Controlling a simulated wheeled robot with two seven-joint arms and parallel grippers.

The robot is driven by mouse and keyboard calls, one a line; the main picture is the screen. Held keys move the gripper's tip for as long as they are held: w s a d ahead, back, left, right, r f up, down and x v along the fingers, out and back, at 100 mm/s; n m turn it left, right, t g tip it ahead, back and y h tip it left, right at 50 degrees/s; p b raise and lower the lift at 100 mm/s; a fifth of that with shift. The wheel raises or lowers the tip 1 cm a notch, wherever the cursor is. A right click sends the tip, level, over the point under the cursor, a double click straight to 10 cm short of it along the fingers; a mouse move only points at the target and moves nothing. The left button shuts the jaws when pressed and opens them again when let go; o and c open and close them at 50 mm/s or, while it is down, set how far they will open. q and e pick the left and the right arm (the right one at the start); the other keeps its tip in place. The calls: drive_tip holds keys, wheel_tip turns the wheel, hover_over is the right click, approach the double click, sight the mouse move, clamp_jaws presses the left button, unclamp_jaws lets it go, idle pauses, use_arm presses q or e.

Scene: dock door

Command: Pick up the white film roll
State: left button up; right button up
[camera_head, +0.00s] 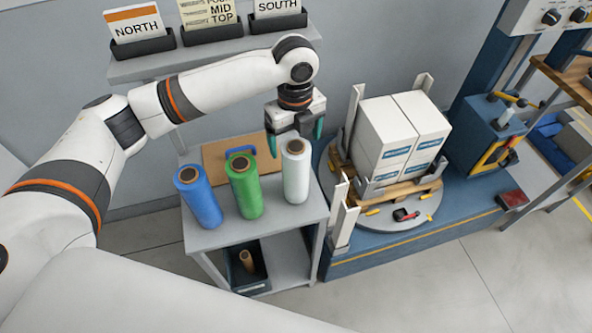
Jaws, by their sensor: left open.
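The white film roll (296,176) stands upright on a small grey table (225,235), at the right of a row of three rolls. A green roll (245,190) stands to its left and a blue roll (199,200) stands further left. My left gripper (295,143) points down at the top of the white roll, its teal fingers apart on either side of the roll's upper end. I cannot tell whether the fingers touch the roll. My right gripper is not in view.
A brown board (215,158) lies behind the rolls. A bin (250,275) with a core sits on the lower shelf. To the right, a turntable (425,208) bears stacked white boxes (402,130) with upright posts close to the table.

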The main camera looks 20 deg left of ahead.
sight(296, 148)
use_arm(q)
wheel_tip(296, 148, down, 3)
drive_tip(key=shift+r, duration=0.1)
drive_tip(key=f, duration=0.1)
drive_tip(key=f+p, duration=0.2)
drive_tip(key=f, duration=0.1)
drive_tip(key=shift+w+f, duration=0.1)
drive_tip(key=shift+w, duration=0.2)
drive_tip(key=shift+f, duration=0.6)
drive_tip(key=shift+r, duration=0.1)
drive_tip(key=c, duration=1.9)
